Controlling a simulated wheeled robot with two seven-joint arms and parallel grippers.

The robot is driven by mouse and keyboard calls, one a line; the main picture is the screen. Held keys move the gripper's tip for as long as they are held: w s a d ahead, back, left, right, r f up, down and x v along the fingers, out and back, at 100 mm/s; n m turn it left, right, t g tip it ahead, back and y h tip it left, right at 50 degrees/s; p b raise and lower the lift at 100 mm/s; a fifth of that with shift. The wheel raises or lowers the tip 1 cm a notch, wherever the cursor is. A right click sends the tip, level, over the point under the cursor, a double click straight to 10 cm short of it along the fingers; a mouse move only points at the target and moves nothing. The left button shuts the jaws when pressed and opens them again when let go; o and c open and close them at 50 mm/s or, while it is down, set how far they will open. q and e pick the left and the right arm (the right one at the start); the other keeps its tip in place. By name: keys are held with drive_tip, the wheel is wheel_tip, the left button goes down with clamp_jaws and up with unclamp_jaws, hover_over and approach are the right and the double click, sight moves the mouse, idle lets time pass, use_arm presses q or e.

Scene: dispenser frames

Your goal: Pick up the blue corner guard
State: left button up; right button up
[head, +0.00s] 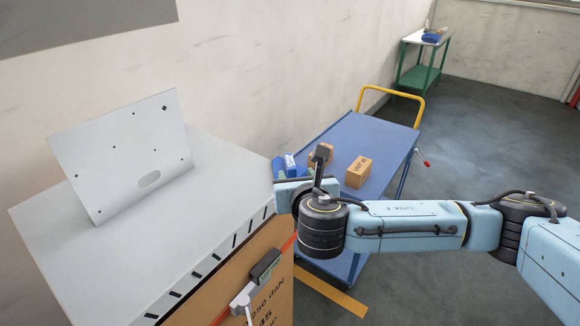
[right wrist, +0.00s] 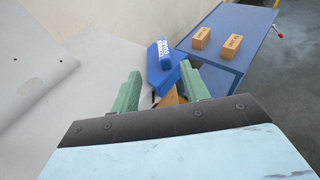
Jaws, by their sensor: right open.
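The blue corner guard (right wrist: 160,76) shows in the right wrist view beyond and between my fingers, at the edge of the grey-white top. A blue piece with a white label (right wrist: 164,52) is at its far end. More blue shows beside the right finger; I cannot tell whether it is the same part. In the head view the blue guard (head: 277,166) is partly hidden behind my right gripper (head: 281,176). My right gripper (right wrist: 160,92) is open, its green fingers apart with nothing held between them. My left gripper is out of view.
A blue cart (head: 362,133) with a yellow handle (head: 391,90) carries two brown boxes, one of them nearer (head: 358,172). A pale panel (head: 122,155) stands on the grey-white top at left. A green table (head: 417,77) stands far back. Floor at right is clear.

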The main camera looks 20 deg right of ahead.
sight(291, 160)
drive_tip(key=x, duration=0.7)
drive_tip(key=shift+w+f+p, duration=0.15)
drive_tip(key=shift+w+p, duration=0.2)
drive_tip(key=shift+p, duration=0.05)
drive_tip(key=w+f, duration=0.1)
drive_tip(key=w+d+f+p, duration=0.1)
drive_tip(key=w, duration=0.1)
drive_tip(key=shift+w+f, duration=0.1)
drive_tip(key=shift+w, duration=0.05)
drive_tip(key=shift+w+f, duration=0.25)
drive_tip(key=shift+w, duration=0.4)
drive_tip(key=shift+d, duration=0.1)
